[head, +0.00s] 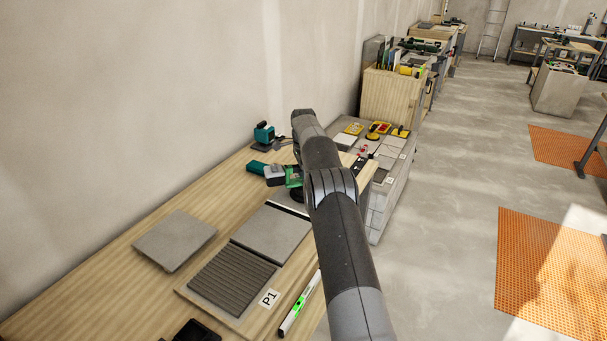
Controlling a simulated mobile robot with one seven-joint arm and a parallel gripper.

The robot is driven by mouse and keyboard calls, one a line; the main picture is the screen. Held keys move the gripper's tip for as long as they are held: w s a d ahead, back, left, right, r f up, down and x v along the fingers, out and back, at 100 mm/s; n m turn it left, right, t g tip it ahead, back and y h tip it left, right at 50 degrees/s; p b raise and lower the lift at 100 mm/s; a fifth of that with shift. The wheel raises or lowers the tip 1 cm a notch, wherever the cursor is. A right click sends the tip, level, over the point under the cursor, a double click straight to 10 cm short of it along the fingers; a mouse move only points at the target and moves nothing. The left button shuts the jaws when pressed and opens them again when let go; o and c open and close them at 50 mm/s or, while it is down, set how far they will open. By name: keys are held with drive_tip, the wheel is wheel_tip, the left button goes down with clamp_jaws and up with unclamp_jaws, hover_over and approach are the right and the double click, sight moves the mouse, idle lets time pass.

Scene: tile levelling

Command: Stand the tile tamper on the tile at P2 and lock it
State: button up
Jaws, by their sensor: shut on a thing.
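My arm reaches across the workbench, and its end bends down out of sight behind the dark upper link. My gripper and whatever it holds are hidden behind the arm. A teal and grey tool (266,172) with a bright green part lies or hangs near the bench's far end, partly behind my arm; I cannot tell if it is the tamper. A grey tile (270,232) lies on the board beyond the ribbed dark bed (233,281) by the P1 label (269,298). No P2 label is readable; that area is largely covered by my arm.
A loose grey tile (175,240) lies at the left of the workbench (95,290). A level (300,303) lies along the front edge. A teal device (264,132) stands by the wall. A grey block stand (380,208) with yellow tools adjoins the far end.

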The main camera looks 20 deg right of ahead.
drive_tip(key=o, duration=1.2)
drive_tip(key=shift+f, duration=0.1)
drive_tip(key=shift+r, duration=3.85)
